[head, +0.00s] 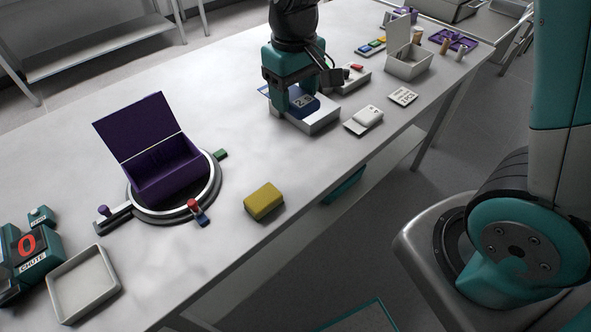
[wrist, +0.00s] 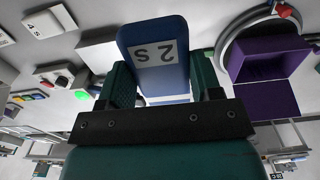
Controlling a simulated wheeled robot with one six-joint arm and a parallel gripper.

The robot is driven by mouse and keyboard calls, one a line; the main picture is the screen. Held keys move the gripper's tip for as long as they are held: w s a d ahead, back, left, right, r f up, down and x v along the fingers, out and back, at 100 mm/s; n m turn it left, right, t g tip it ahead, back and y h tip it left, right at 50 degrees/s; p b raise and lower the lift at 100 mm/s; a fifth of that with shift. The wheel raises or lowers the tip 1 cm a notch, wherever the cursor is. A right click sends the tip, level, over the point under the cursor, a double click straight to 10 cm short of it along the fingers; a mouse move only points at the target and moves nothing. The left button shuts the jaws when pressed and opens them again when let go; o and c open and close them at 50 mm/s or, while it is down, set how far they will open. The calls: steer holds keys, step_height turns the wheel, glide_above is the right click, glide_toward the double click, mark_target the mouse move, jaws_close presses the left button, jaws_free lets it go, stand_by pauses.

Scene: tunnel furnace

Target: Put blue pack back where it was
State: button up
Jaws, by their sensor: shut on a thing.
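The blue pack (head: 304,107) bears a white "2 S" label. My gripper (head: 297,104) is shut on it at the far middle of the table. In the wrist view the blue pack (wrist: 150,30) sits between my two teal fingers, with its label upside down. In the head view the pack is over a low pale grey block (head: 323,121). I cannot tell whether it touches the block. A blue-purple edge (head: 264,90) shows behind my fingers and is mostly hidden.
An open purple box (head: 165,175) stands on a round turntable (head: 215,185) at left. A yellow block (head: 264,200) lies near the front edge. A white pack (head: 368,117), a red-buttoned device (head: 356,69) and an open grey box (head: 408,65) are at right.

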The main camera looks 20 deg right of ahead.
mark_target(295, 171)
step_height(295, 171, down, 19)
steer(key=shift+f+p, duration=0.1)
steer(key=shift+p, duration=0.8)
steer(key=shift+f, duration=0.15)
steer(key=o, duration=1)
steer(key=shift+o, duration=0.2)
steer(key=shift+r, duration=0.55)
step_height(295, 171, up, 13)
steer(key=s+b, duration=0.1)
steer(key=b, duration=0.1)
steer(key=s+a+r+n+y, duration=0.1)
steer(key=s+a+r+y, duration=0.1)
steer(key=s+r, duration=0.5)
steer(key=s+a+r+n+y, duration=0.2)
steer(key=s+r, duration=0.5)
steer(key=s, duration=0.4)
steer(key=shift+a+n, duration=0.25)
steer(key=shift+n, duration=0.05)
